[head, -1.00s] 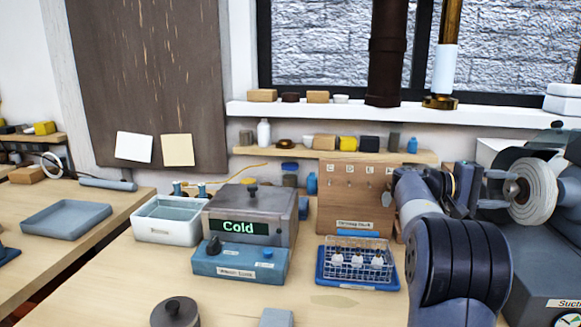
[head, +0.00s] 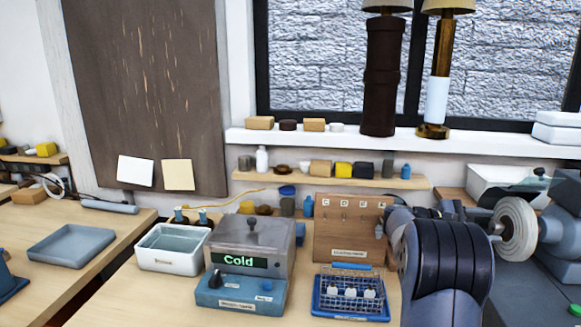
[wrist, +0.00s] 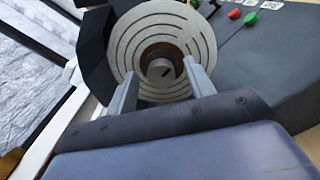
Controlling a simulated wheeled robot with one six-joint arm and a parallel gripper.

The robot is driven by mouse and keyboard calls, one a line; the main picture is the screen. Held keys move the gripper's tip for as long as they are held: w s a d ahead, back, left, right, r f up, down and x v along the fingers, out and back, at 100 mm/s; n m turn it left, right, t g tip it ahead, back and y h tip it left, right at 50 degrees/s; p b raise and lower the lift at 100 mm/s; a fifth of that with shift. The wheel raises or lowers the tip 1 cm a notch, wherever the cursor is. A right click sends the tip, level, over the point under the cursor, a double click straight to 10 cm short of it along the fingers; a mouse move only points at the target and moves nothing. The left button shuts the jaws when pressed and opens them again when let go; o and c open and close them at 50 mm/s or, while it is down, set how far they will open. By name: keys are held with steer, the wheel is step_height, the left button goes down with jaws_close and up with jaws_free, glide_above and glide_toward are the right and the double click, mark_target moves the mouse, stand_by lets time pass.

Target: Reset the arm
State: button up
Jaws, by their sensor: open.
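My gripper (wrist: 160,78) is open and empty in the wrist view, with its two grey fingers apart. A round pale grinding or buffing wheel (wrist: 200,35) with a dark hub lies beyond the fingertips, and I cannot tell whether they touch it. The same wheel (head: 517,230) shows at the right in the head view. There my arm's dark rounded joint stands in front of the right bench area and hides most of the gripper.
A grey box marked Cold (head: 240,262), a white tub (head: 170,262) and a blue tray with a wire rack (head: 350,310) stand on the bench. A wooden hook board (head: 345,225) is behind. Two lamps (head: 382,80) (head: 440,80) stand on the sill. An empty blue-grey tray (head: 70,245) lies left.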

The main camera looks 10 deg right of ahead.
steer(key=n+p, duration=0.1)
steer(key=n, duration=0.1)
steer(key=n+p, duration=0.1)
steer(key=p, duration=0.1)
steer(key=n+p, duration=0.2)
steer(key=shift+w+r+n, duration=0.1)
steer(key=shift+r+n, duration=0.2)
steer(key=shift+f+n+p, duration=0.1)
steer(key=shift+n+p, duration=0.8)
steer(key=shift+n, duration=0.3)
steer(key=shift+f+n+p, duration=0.15)
steer(key=shift+n+p, duration=0.15)
steer(key=shift+n, duration=0.2)
